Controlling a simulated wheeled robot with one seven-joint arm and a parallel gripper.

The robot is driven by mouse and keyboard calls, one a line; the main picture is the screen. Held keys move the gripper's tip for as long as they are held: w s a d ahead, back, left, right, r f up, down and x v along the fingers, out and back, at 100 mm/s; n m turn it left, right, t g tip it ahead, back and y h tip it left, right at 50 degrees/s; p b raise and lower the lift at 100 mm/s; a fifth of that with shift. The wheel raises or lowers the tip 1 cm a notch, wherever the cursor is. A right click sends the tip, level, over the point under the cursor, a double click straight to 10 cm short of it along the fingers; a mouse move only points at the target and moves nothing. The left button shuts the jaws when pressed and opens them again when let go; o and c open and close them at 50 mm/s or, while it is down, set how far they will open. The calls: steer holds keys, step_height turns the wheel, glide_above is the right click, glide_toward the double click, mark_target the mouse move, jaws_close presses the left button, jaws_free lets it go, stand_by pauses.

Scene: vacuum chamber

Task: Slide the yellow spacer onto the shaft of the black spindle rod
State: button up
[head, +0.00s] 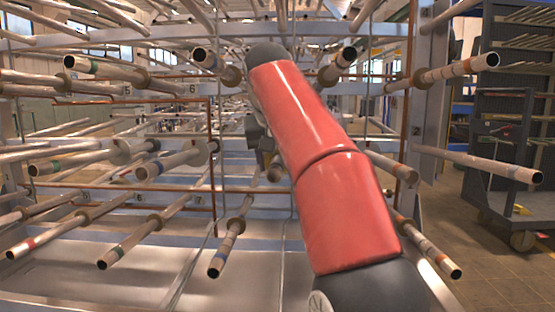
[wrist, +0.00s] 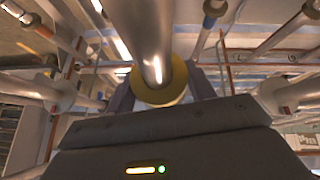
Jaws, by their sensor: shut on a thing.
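In the wrist view the yellow spacer (wrist: 178,92) is a ring held between the two dark fingers of my gripper (wrist: 160,97). A shiny grey rod (wrist: 145,35) runs down from the top of that view to the spacer. The spacer appears to sit around this rod; I cannot see whether the ring touches it. No black mark shows on the visible part of the rod, so I cannot tell from it whether this is the black spindle. In the head view my gripper (head: 262,140) is partly hidden behind my red arm, and the spacer cannot be made out.
Many rods with coloured bands stick out towards me, such as a black-banded one at left (head: 80,63) and a red-banded one at right (head: 485,62). Several carry tan discs. A dark cart (head: 505,150) stands at right on open floor.

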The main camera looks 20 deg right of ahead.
steer(key=shift+w+d+f, duration=0.1)
steer(key=shift+w+d, duration=0.15)
steer(key=shift+w, duration=0.45)
steer(key=shift+w+d+f, duration=0.1)
steer(key=shift+w+d, duration=0.1)
steer(key=shift+w, duration=0.5)
steer(key=shift+r, duration=0.1)
